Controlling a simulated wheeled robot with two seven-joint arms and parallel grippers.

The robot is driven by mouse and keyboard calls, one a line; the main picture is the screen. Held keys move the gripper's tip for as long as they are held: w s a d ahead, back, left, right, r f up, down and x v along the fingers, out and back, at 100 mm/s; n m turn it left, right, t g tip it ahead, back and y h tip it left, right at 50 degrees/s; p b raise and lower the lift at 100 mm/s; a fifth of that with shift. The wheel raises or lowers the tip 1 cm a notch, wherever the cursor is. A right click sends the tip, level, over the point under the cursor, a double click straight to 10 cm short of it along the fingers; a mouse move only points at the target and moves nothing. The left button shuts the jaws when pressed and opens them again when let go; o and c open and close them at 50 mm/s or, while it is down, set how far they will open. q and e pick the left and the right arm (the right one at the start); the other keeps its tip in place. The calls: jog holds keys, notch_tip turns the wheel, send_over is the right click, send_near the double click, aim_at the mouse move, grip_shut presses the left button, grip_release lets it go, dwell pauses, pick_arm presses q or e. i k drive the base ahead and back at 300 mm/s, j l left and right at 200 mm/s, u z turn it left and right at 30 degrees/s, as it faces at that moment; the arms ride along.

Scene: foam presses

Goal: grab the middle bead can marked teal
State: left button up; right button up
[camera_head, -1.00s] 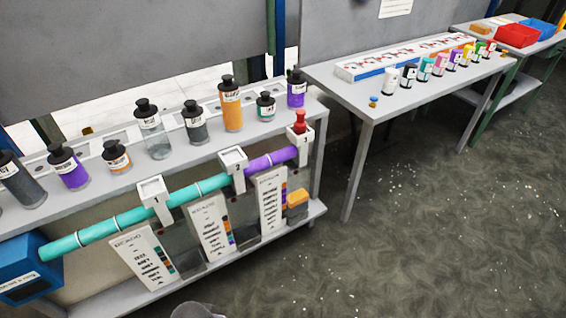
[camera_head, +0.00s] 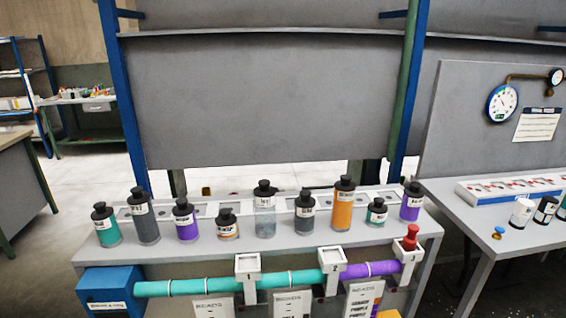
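A teal can (camera_head: 107,230) with a black cap and white label stands at the left end of the can row on the grey bench. A smaller teal can (camera_head: 376,213) with a black cap stands toward the right end of the row, between a tall orange can (camera_head: 343,207) and a purple can (camera_head: 411,203). The label writing is too small to read. Neither of my grippers shows in the head view.
Between the teal cans stand several grey, purple and orange cans, including a purple one (camera_head: 186,223). In front runs a teal and purple tube (camera_head: 200,287) with numbered white blocks and a blue box (camera_head: 112,290). A second table (camera_head: 475,236) stands right.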

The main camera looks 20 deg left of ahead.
aim_at(104, 219)
jog(key=u, duration=1.95)
